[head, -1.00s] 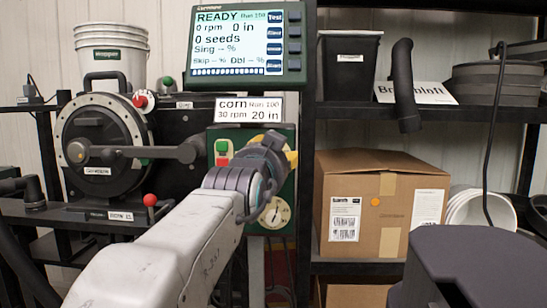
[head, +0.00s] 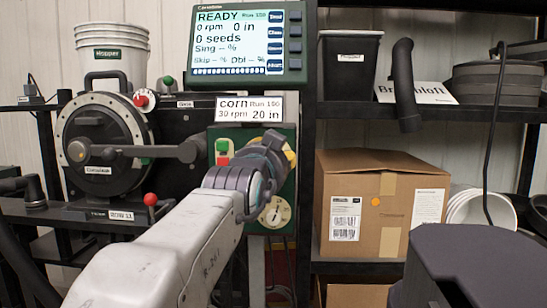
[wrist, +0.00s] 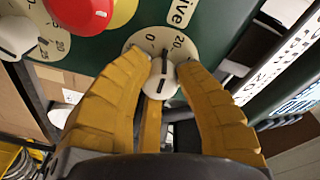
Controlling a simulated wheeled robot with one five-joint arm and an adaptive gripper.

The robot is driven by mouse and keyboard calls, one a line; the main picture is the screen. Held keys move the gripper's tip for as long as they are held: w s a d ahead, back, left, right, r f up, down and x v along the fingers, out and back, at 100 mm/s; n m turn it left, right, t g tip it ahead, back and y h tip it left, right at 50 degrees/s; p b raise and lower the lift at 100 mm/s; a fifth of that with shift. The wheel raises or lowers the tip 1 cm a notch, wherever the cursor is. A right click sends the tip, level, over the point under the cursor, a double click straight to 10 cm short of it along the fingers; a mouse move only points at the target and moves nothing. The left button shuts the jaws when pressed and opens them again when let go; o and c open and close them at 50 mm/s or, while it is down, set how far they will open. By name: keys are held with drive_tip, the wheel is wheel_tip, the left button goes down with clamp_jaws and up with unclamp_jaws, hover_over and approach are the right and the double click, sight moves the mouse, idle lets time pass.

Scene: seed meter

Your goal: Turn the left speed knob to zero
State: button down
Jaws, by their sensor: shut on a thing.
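My gripper (wrist: 160,95) has yellow fingers closed around a white knob (wrist: 161,84) on the green panel (wrist: 112,48). The knob sits on a round dial (wrist: 136,42) marked 0 and 20, beside a label ending in "ive". A dark pointer line on it points up between these marks. A second white knob (wrist: 17,36) is at the far left of the wrist view, on its own scale. In the head view my gripper (head: 276,155) hides the middle of the control box (head: 284,133), including the held knob. A pale dial (head: 275,213) shows below it.
A red button on a yellow base (wrist: 82,10) is close to the fingers. Green and red buttons (head: 222,152) are left of my gripper. The monitor (head: 240,45) above reads READY and 0 rpm. A shelf with a cardboard box (head: 378,215) stands at right.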

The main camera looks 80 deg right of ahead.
drive_tip(key=shift+r+n+b, duration=0.15)
drive_tip(key=shift+n+b, duration=0.35)
drive_tip(key=shift+b, duration=0.05)
drive_tip(key=shift+n+b, duration=0.4)
drive_tip(key=shift+b, duration=0.15)
drive_tip(key=shift+r+n+h+b, duration=0.1)
drive_tip(key=shift+n+h+b, duration=0.3)
drive_tip(key=shift+n+b, duration=1.05)
drive_tip(key=shift+r+n+p, duration=0.1)
drive_tip(key=shift+n+p, duration=0.3)
drive_tip(key=shift+n, duration=0.25)
drive_tip(key=c, duration=1.4)
unclamp_jaws()
drive_tip(key=o, duration=0.5)
drive_tip(key=shift+w+f, duration=0.1)
drive_tip(key=shift+f, duration=0.1)
drive_tip(key=a, duration=1.2)
drive_tip(key=shift+w+f, duration=0.3)
drive_tip(key=shift+f, duration=0.15)
